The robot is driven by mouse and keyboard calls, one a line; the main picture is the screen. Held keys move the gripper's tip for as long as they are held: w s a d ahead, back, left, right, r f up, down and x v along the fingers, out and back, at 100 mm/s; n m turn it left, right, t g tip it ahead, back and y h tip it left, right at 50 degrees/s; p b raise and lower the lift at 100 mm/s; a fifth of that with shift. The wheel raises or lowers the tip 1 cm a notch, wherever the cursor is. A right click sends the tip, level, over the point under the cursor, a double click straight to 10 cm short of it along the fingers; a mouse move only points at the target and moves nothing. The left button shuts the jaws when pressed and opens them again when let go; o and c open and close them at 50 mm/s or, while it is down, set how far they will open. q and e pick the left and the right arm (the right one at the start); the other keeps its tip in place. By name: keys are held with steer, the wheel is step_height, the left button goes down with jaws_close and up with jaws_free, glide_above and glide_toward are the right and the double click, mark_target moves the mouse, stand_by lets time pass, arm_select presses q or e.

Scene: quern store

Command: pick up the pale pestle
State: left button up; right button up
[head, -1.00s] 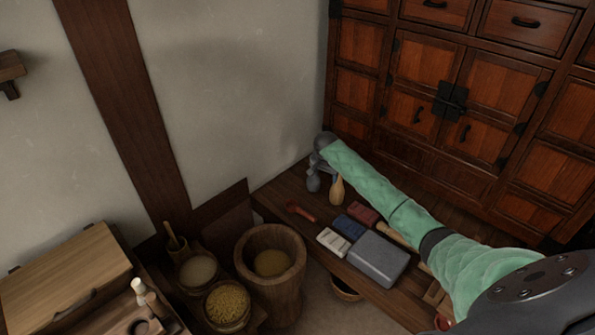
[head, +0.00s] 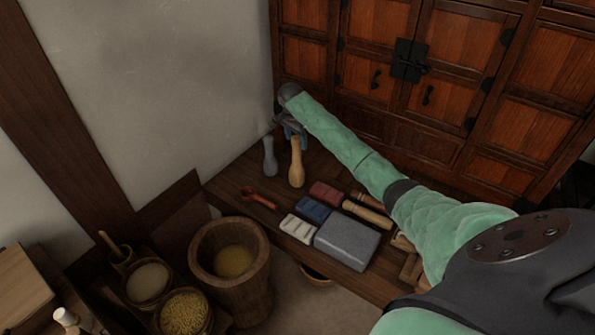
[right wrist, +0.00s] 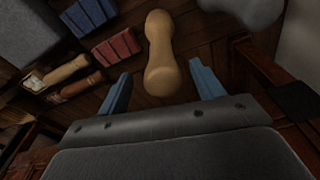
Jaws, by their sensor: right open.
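The pale pestle (head: 296,165) is a tan, waisted wooden piece standing upright on the dark bench near the wall. In the right wrist view the pale pestle (right wrist: 160,50) shows between the two blue fingers, with a gap on each side. My right gripper (head: 291,131) is open and empty, close behind and above the pestle's top in the head view; its fingers (right wrist: 163,88) also show in the right wrist view. A grey pestle (head: 269,157) stands just left of the pale one, and at the top right of the wrist view (right wrist: 247,10). My left gripper is not in view.
A wooden mortar (head: 262,285) stands below. A cabinet (head: 385,60) rises behind.

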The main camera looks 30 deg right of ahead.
mark_target(297, 147)
steer(key=f, duration=0.4)
steer(key=shift+w+d+f, duration=0.2)
steer(key=shift+d+f, duration=0.2)
steer(key=c, duration=1)
steer(key=shift+c, duration=1.4)
steer(key=shift+r, duration=0.15)
